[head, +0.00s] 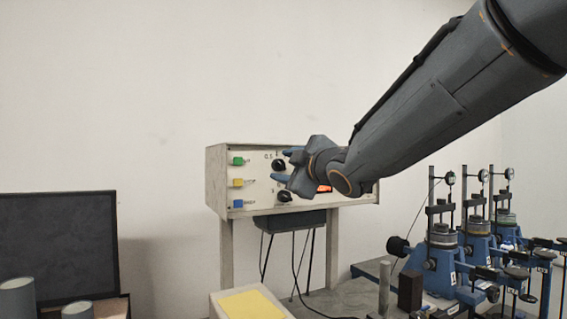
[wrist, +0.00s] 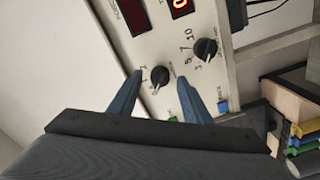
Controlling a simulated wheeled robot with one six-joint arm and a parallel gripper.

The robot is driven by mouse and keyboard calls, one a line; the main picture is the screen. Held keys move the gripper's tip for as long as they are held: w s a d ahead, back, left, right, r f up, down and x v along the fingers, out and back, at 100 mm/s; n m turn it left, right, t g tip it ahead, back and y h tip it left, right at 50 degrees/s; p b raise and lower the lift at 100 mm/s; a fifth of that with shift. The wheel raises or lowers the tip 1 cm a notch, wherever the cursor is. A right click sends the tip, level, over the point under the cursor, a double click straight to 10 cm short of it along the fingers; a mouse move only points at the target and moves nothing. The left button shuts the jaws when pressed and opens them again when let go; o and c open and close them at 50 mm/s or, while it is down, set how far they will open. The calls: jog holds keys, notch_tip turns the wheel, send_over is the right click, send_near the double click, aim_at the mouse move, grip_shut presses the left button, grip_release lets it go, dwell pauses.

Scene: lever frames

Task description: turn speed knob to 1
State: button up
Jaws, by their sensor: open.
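The control box (head: 232,180) carries two black knobs. The upper knob (head: 279,165) has 0.5 printed beside it and shows in the wrist view as a black knob (wrist: 160,76) with small numerals by it. The lower knob (head: 285,197) has a 3 beside it; in the wrist view this other knob (wrist: 205,50) has 5, 7 and 10 around it. The word labels are too small to read, and I cannot tell the upper knob's exact setting. My gripper (head: 284,165) is open, its blue fingers on either side of the upper knob. I cannot tell whether they touch it.
Green (head: 238,161), yellow (head: 238,182) and blue (head: 238,204) buttons line the box's left side. A red display (wrist: 180,5) is partly in view. Blue test stands (head: 442,262) stand at right. A yellow-topped block (head: 252,304) and a dark screen (head: 60,245) are lower left.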

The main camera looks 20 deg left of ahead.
jog(key=shift+w+a, duration=0.2)
jog(key=shift+a, duration=0.05)
jog(key=c, duration=1)
jog(key=shift+c, duration=0.2)
jog(key=m+p, duration=0.1)
jog(key=m, duration=0.3)
jog(key=shift+p, duration=0.35)
jog(key=shift+m+p, duration=0.85)
jog(key=shift+m, duration=1.45)
jog(key=shift+f, duration=0.1)
